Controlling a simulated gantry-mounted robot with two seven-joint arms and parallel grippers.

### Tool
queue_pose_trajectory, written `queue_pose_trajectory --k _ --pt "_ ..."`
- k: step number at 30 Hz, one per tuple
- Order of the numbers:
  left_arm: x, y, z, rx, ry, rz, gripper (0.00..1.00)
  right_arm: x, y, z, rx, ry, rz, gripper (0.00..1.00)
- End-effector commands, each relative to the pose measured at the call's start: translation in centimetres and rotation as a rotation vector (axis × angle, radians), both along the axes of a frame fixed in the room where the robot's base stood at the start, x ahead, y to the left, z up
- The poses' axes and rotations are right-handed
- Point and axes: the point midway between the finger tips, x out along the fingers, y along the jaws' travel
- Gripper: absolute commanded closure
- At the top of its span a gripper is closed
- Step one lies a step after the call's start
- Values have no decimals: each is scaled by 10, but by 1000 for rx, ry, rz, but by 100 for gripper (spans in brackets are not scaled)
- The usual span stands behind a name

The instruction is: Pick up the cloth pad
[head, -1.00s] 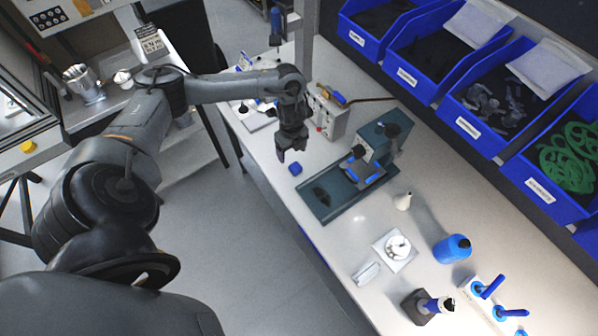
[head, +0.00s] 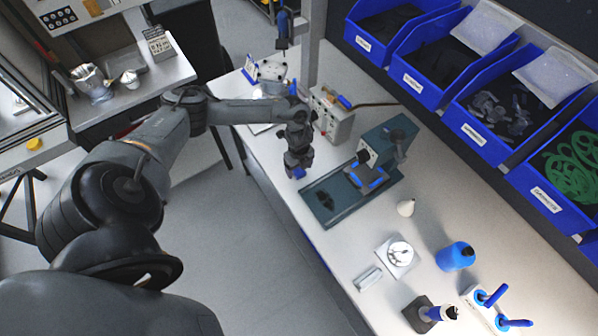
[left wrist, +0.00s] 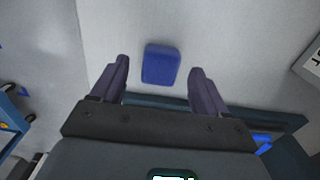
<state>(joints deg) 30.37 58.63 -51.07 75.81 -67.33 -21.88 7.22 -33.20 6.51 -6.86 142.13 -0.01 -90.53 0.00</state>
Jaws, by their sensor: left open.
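The cloth pad is a small blue rounded block (left wrist: 161,64) on the white bench top. In the left wrist view it lies between and slightly beyond the two fingertips, with space on both sides. My left gripper (left wrist: 160,78) is open and empty. In the head view my left gripper (head: 297,172) hangs right over the pad (head: 299,174), hiding most of it. No right gripper shows in either view.
A dark green-grey fixture base (head: 325,208) with a clamp device stands close beside the gripper. A beige box (head: 332,122) stands behind. A dial gauge (head: 399,252), a blue bottle (head: 455,256) and blue bins (head: 425,80) are farther right. The bench's left edge is near.

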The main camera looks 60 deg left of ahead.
Motion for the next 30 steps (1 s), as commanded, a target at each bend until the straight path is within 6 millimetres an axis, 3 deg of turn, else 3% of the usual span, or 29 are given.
queue_pose_trajectory --k 10,22,30 --pt "0 0 -8 1 0 -1 26 0 -1 -1 -4 0 3 57" --pt "0 0 -7 1 0 -1 85 0 -3 -1 -11 1 8 57" --pt "0 0 -7 1 -1 -1 86 0 -2 -1 -7 1 5 57"
